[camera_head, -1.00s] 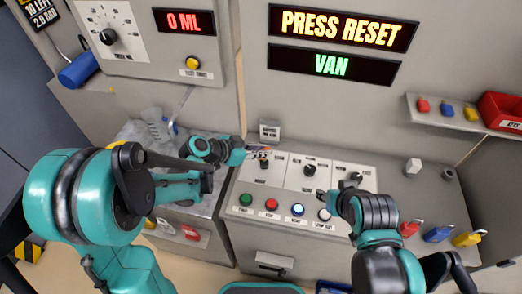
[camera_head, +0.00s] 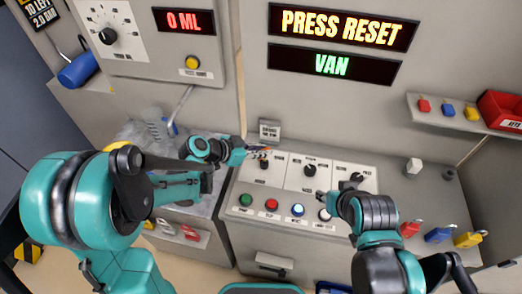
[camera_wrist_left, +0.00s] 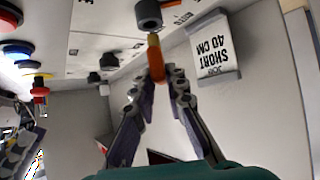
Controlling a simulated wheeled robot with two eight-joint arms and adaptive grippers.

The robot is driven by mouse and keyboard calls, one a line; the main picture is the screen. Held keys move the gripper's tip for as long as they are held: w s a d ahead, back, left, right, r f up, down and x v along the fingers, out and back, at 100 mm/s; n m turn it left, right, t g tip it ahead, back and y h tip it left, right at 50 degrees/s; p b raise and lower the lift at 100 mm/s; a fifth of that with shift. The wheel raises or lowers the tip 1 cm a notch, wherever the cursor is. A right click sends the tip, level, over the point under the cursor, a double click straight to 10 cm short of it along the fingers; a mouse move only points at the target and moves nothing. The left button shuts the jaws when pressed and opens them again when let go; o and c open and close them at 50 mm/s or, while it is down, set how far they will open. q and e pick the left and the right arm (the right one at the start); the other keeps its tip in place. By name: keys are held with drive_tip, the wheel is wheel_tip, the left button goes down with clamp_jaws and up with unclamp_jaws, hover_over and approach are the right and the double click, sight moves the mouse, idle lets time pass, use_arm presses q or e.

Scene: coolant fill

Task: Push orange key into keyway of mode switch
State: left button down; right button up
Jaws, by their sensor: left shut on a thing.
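My left gripper (camera_wrist_left: 157,78) is shut on the orange key (camera_wrist_left: 156,62), seen in the left wrist view. The key's lighter tip points at a dark round switch (camera_wrist_left: 149,14), likely the mode switch. The tip is very close to the switch; I cannot tell whether it touches or has entered the keyway. In the head view, the left gripper (camera_head: 258,153) is at the upper left of the control panel, just above a dark switch (camera_head: 263,165). My right gripper (camera_head: 322,196) is over the panel's right half near the buttons; its fingers are too small to read.
A "SHORT 40 CM" card (camera_wrist_left: 213,48) stands close beside the key. The sloped panel has other knobs (camera_head: 310,171) and coloured buttons (camera_head: 298,209). A display reads "PRESS RESET" (camera_head: 343,28).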

use_arm(q)
drive_tip(key=shift+f, duration=0.2)
use_arm(e)
drive_tip(key=shift+f, duration=0.2)
use_arm(q)
drive_tip(key=shift+f+b, duration=0.35)
drive_tip(key=shift+b, duration=0.15)
use_arm(e)
drive_tip(key=shift+f, duration=0.3)
use_arm(q)
drive_tip(key=shift+f+b, duration=1)
drive_tip(key=shift+f, duration=0.05)
use_arm(e)
drive_tip(key=shift+f, duration=1.05)
use_arm(q)
drive_tip(key=c, duration=1.5)
unclamp_jaws()
drive_tip(key=shift+o, duration=0.2)
drive_tip(key=v, duration=1.2)
use_arm(e)
drive_tip(key=shift+r, duration=0.1)
drive_tip(key=shift+c, duration=0.2)
